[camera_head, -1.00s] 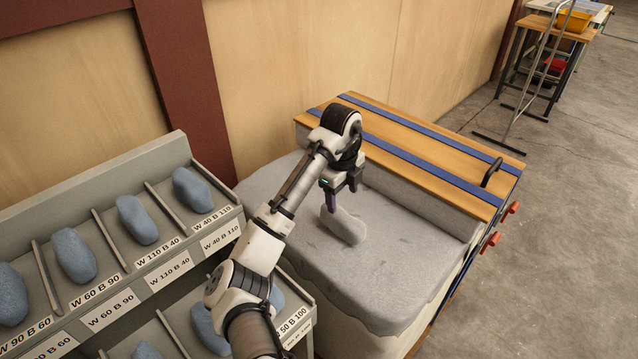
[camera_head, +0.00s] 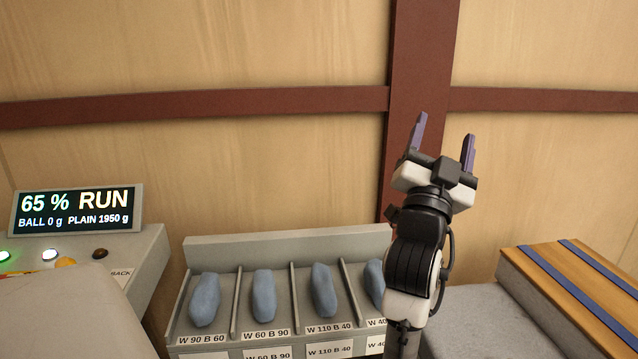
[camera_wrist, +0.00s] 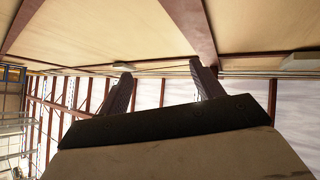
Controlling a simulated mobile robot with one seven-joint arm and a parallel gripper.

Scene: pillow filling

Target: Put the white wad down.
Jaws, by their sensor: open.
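My gripper (camera_head: 444,132) is raised in front of the wall, fingers pointing up and spread apart with nothing between them. In the wrist view its two fingers (camera_wrist: 160,70) are also apart and empty, with wall and ceiling beyond. The white wad is not in view in either current frame. The grey padded surface (camera_head: 475,315), where a pale wad showed a second ago, is only partly seen at the lower right, behind my arm.
A grey rack (camera_head: 290,245) holds several blue wads in labelled bays. A display (camera_head: 76,209) at the left reads 65 % RUN, BALL 0 g, PLAIN 1950 g. A wooden board with blue stripes (camera_head: 575,290) lies at the right.

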